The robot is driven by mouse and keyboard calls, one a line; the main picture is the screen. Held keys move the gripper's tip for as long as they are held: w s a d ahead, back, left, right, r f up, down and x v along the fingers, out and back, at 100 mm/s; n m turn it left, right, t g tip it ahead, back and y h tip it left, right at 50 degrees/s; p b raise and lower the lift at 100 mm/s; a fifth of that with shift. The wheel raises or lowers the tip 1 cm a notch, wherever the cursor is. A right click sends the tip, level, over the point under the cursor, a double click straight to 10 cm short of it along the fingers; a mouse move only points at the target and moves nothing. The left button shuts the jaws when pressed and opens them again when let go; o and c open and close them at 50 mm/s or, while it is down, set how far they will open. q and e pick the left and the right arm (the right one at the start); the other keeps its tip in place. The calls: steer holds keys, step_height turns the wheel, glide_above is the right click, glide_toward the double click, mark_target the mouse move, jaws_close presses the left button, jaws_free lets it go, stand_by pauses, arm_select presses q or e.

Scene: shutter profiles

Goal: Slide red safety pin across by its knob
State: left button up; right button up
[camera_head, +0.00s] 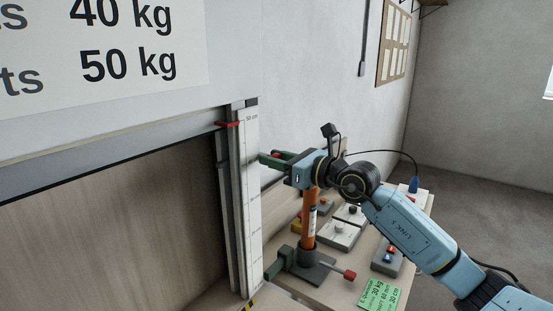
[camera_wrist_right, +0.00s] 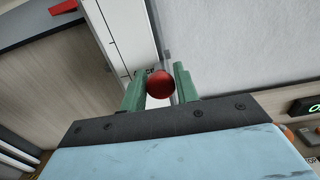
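A round red knob (camera_wrist_right: 160,84) shows in the right wrist view between the two green fingers of my right gripper (camera_wrist_right: 160,78). The fingers stand close together and the knob fills almost all the space between them, so they look shut on it. In the head view my right gripper (camera_head: 270,159) is at the right side of the upright scale at the shutter frame. There the knob is mostly hidden by the fingers, and the pin's shaft cannot be made out. My left gripper is not in view.
A white cm scale (camera_head: 251,200) runs up the frame, with a red marker (camera_head: 228,124) near its top. An orange post (camera_head: 309,222) on a dark base stands below my right gripper, with a red-ended handle (camera_head: 349,274). Control boxes (camera_head: 340,234) and a green note (camera_head: 380,295) lie on the bench.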

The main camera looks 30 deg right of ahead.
jaws_close()
steer(key=d+b, duration=0.1)
steer(key=w+d+b, duration=0.1)
steer(key=d+b, duration=0.1)
steer(key=d, duration=0.1)
steer(key=shift+w, duration=0.3)
steer(key=shift+o, duration=2.2)
jaws_free()
steer(key=shift+d, duration=0.15)
